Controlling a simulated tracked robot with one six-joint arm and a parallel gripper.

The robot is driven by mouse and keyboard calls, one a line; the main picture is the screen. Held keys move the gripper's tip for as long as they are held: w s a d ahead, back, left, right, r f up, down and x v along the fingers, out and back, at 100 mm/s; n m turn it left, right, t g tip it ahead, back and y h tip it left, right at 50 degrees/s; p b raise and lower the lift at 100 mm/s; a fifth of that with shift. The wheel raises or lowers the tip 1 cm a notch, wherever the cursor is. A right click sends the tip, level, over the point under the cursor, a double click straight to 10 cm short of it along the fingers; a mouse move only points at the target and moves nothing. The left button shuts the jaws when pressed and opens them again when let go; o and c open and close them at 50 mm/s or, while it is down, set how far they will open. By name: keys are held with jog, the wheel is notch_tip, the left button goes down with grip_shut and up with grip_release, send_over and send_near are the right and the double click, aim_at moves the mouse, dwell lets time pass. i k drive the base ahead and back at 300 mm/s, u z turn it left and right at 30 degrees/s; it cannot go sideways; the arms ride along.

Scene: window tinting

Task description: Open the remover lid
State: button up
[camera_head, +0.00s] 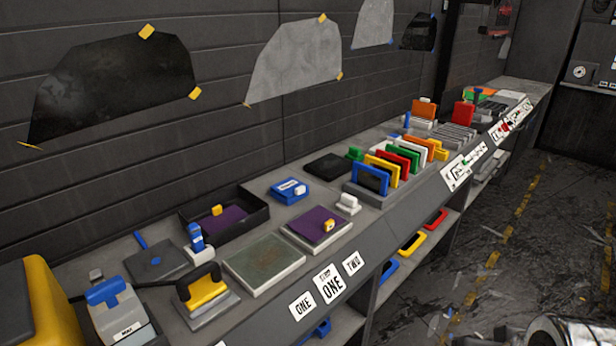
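No label in the camera_head view clearly reads as remover, so I cannot tell for sure which container it is. A pale box with a blue top (106,291) stands at the bench's near left end. Its front label is too small to read, and its top looks closed. A small blue and white bottle-like item (197,238) stands upright farther right, beside a dark tray. My gripper is not in view.
A yellow-handled block (203,289), a greenish panel (264,264) and a purple-topped pad (318,226) crowd the bench front. Behind them is a dark tray (258,216). Coloured frames (388,166) stand in a rack farther right. The floor (500,225) at right has scattered scraps.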

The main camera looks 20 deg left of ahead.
aim_at(290, 187)
jog(key=i, duration=1.4)
jog(key=u, duration=2.55)
